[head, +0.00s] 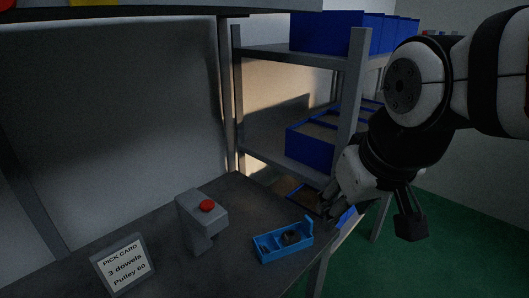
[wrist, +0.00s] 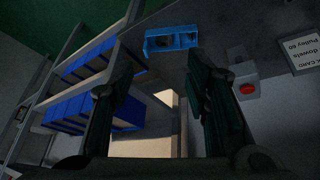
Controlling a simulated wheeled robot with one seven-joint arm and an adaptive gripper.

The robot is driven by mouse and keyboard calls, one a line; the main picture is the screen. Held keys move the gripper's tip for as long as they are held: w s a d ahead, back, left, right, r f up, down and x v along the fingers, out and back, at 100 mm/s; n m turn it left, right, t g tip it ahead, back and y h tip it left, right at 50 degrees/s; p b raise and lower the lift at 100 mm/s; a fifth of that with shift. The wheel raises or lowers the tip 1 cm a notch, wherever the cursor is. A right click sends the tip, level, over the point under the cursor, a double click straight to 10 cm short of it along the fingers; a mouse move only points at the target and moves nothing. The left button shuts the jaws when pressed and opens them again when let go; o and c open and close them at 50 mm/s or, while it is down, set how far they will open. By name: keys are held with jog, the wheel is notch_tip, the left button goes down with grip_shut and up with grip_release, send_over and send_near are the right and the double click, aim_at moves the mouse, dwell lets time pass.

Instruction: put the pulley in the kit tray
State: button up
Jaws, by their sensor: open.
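The blue kit tray (head: 268,256) lies on the dark bench near its right end. It also shows beyond my fingertips in the wrist view (wrist: 183,32). A dark, rounded item (head: 291,238) sits in the tray's right part; it may be the pulley, but it is too dark to be sure. No other pulley can be made out. My gripper (wrist: 160,62) is open, with nothing visible between its fingers. In the head view it is to the right of the tray, at the bench's end, apart from the tray and partly hidden by shadow.
A grey press with a red button (head: 207,206) stands left of the tray. A pick card (head: 124,265) reading "3 dowels, Pulley 60" stands at the front left. A shelf rack with blue bins (head: 312,146) rises behind my arm. The bench between press and back edge is clear.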

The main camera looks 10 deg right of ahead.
jog(key=shift+m, duration=0.3)
jog(key=s, duration=0.2)
jog(key=s+r, duration=0.1)
jog(key=s, duration=0.2)
jog(key=shift+r, duration=0.1)
dwell(0.8)
